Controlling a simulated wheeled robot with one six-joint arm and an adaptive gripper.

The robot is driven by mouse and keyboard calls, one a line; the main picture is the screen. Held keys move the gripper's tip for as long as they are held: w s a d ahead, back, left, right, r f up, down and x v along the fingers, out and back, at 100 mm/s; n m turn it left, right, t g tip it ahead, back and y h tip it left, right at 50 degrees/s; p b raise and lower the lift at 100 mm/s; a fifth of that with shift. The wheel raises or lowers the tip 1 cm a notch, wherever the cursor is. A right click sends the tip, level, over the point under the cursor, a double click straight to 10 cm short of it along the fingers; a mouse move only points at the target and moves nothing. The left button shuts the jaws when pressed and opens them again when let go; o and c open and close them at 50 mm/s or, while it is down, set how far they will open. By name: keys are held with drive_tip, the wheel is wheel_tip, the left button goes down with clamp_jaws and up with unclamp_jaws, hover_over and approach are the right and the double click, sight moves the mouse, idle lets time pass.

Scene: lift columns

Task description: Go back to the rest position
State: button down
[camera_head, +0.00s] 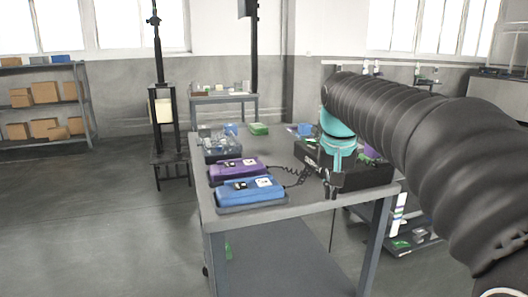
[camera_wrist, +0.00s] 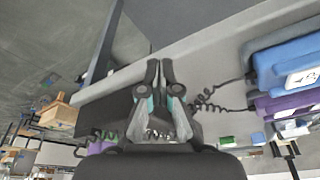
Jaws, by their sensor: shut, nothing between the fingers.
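My gripper (camera_head: 335,187) hangs at the end of my arm over the right part of the grey table (camera_head: 290,207), near its front edge. In the wrist view my gripper (camera_wrist: 153,68) shows with its two dark fingers together, and nothing is between them. A dark box with coiled cables (camera_head: 372,178) is behind and beside the gripper on the table. It is partly hidden by my arm.
A blue case (camera_head: 250,191) and a purple case (camera_head: 236,169) lie on the table's left part. Shelves with boxes (camera_head: 45,93) are at far left. The floor (camera_head: 110,220) left of the table is clear.

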drive_tip(key=s+f+n+t, duration=0.1)
drive_tip(key=s+f, duration=0.6)
drive_tip(key=s, duration=0.5)
drive_tip(key=s+f+n+t, duration=0.1)
drive_tip(key=s+f, duration=0.6)
drive_tip(key=s, duration=0.5)
drive_tip(key=shift+d+f+y, duration=0.2)
drive_tip(key=shift+d+y, duration=0.1)
drive_tip(key=shift+d, duration=0.15)
